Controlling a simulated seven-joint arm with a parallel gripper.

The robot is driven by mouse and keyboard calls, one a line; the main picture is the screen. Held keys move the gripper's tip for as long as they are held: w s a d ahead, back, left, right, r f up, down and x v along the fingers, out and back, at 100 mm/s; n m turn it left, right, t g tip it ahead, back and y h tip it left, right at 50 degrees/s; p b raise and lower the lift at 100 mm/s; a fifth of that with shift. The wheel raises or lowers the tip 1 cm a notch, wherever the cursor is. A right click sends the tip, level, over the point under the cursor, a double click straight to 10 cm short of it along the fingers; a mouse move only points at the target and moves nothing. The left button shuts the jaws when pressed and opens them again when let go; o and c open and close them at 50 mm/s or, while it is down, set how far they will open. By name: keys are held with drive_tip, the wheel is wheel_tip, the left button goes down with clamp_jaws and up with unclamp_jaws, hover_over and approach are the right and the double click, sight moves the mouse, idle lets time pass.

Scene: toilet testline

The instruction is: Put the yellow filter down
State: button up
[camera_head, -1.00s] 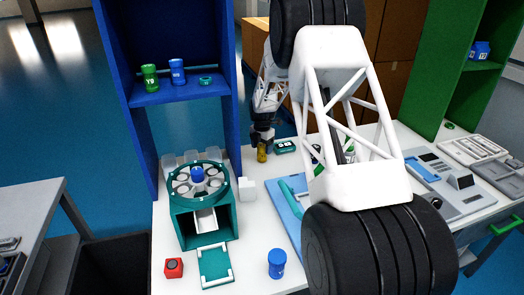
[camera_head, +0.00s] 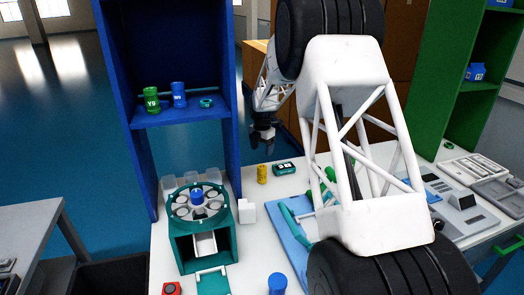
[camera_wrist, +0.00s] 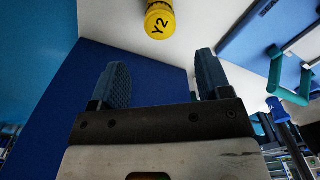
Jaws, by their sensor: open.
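The yellow filter (camera_head: 262,174) stands upright on the white table, near its back edge. In the wrist view the yellow filter (camera_wrist: 160,20) shows at the top edge, with a label reading "Y2". My gripper (camera_head: 263,143) is above the filter and apart from it. In the wrist view my gripper (camera_wrist: 158,85) has its two dark fingers spread wide, with nothing between them.
A teal box (camera_head: 285,169) lies just right of the filter. A teal machine (camera_head: 201,230) with a round carousel and a white block (camera_head: 247,211) stand to the left. A blue shelf (camera_head: 180,110) holds green and blue canisters. A blue board (camera_head: 291,235) lies to the right.

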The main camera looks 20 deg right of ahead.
idle(0.5)
drive_tip(key=s+a+r+m, duration=0.2)
drive_tip(key=s+r+m, duration=0.3)
drive_tip(key=s, duration=0.4)
drive_tip(key=s+a+r+m+t, duration=0.1)
drive_tip(key=s+a+r+m, duration=0.2)
drive_tip(key=s+r, duration=0.5)
drive_tip(key=s+a+r+m, duration=0.2)
drive_tip(key=s+r+m, duration=0.25)
drive_tip(key=s, duration=0.55)
drive_tip(key=s+a+m, duration=0.2)
drive_tip(key=s+m, duration=0.4)
drive_tip(key=s, duration=1)
drive_tip(key=s+a+f+m+t, duration=0.1)
drive_tip(key=s+m, duration=0.5)
drive_tip(key=s, duration=1)
drive_tip(key=shift+s+a+f+t, duration=0.15)
drive_tip(key=shift+s+a+t, duration=0.15)
drive_tip(key=shift+a, duration=0.5)
